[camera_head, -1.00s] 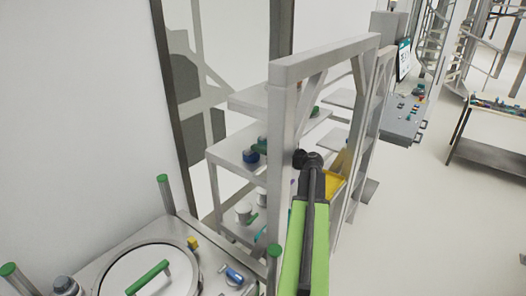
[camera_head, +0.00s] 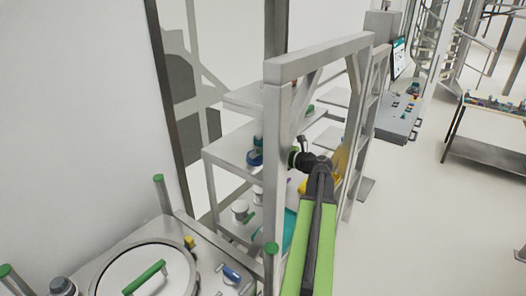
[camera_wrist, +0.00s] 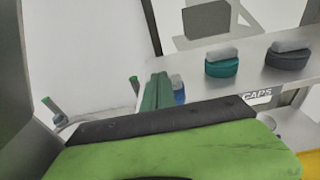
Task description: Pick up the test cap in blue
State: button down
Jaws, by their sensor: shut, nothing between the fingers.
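The blue test cap (camera_head: 254,158) sits on the middle shelf of a grey rack, left of the rack's front post in the head view. My gripper (camera_head: 292,158) is at shelf height on the right side of that post, apart from the cap. In the wrist view my green fingers (camera_wrist: 158,82) are together and empty. A blue cap with a grey top (camera_wrist: 178,86) shows just right of them, partly hidden by them. A teal cap (camera_wrist: 222,64) and a dark blue-grey cap (camera_wrist: 288,56) stand farther right on the shelf.
The rack's upright post (camera_head: 275,150) and diagonal braces stand close to my arm. The shelf edge has a "CAPS" label (camera_wrist: 257,95). White pieces (camera_head: 240,210) and a yellow bin (camera_head: 308,186) are lower down. A bench with a round lid (camera_head: 140,270) stands at lower left.

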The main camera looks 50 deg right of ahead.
jog(key=s+d+r+p, duration=0.1)
jog(key=s+p, duration=0.1)
jog(key=s, duration=0.9)
jog(key=shift+s+d+r, duration=0.15)
jog(key=shift+s+d, duration=0.2)
